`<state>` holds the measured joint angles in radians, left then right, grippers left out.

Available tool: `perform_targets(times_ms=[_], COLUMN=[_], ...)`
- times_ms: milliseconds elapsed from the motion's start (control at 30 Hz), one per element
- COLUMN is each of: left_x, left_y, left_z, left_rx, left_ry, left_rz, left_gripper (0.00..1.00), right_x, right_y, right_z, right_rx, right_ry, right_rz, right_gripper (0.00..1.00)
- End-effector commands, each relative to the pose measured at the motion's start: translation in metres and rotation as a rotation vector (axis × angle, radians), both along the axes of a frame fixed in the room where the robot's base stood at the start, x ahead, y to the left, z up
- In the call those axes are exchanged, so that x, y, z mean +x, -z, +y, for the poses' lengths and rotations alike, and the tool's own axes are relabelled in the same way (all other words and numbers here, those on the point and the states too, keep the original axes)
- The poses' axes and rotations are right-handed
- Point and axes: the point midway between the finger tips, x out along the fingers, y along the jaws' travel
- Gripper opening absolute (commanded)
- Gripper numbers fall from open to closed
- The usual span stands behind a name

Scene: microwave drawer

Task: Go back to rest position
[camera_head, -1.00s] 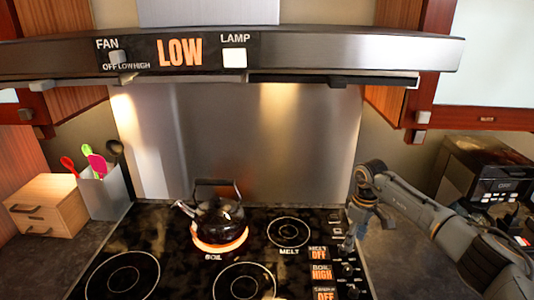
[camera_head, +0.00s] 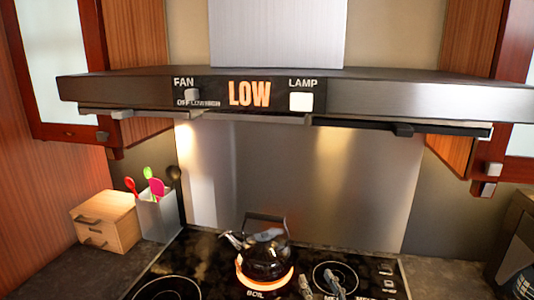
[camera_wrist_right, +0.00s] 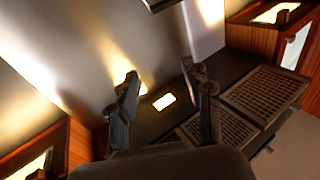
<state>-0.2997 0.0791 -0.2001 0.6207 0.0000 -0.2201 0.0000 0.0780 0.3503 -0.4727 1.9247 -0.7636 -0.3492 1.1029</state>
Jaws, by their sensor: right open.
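My right gripper (camera_head: 320,287) shows at the bottom edge of the head view, low over the right part of the stove. Its fingers stand apart with nothing between them. In the right wrist view the open fingers (camera_wrist_right: 160,76) frame the underside of the range hood, with the lit lamp (camera_wrist_right: 163,101) behind them. A dark kettle (camera_head: 265,256) sits on a glowing orange burner to the left of the gripper. My left gripper is in neither view.
The range hood (camera_head: 400,98) spans the area above the stove; its display reads LOW. A wooden drawer box (camera_head: 115,222) and a utensil holder (camera_head: 158,215) stand left of the stove (camera_head: 205,250). A dark appliance (camera_head: 515,245) stands at the right edge.

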Motion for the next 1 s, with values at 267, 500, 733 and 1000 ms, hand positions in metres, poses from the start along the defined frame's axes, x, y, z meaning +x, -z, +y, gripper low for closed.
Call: perform_targets(times_ms=[267,500,733,1000], left_x=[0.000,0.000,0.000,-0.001], left_y=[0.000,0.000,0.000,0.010], left_z=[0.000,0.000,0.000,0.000], left_rx=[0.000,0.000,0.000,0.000], left_ry=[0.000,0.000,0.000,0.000], left_rz=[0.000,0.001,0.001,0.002], left_gripper=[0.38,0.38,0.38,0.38], right_x=[-0.120,-0.216,-0.287,-0.306], right_y=[0.118,0.163,0.177,0.228], right_z=[-0.086,-0.095,-0.090,-0.086], right_rx=[-0.114,-0.229,-0.305,-0.341], right_ry=[0.334,0.267,0.139,0.067], right_rz=[0.640,1.005,1.228,1.327], right_gripper=[0.50,0.50,0.50,0.50])
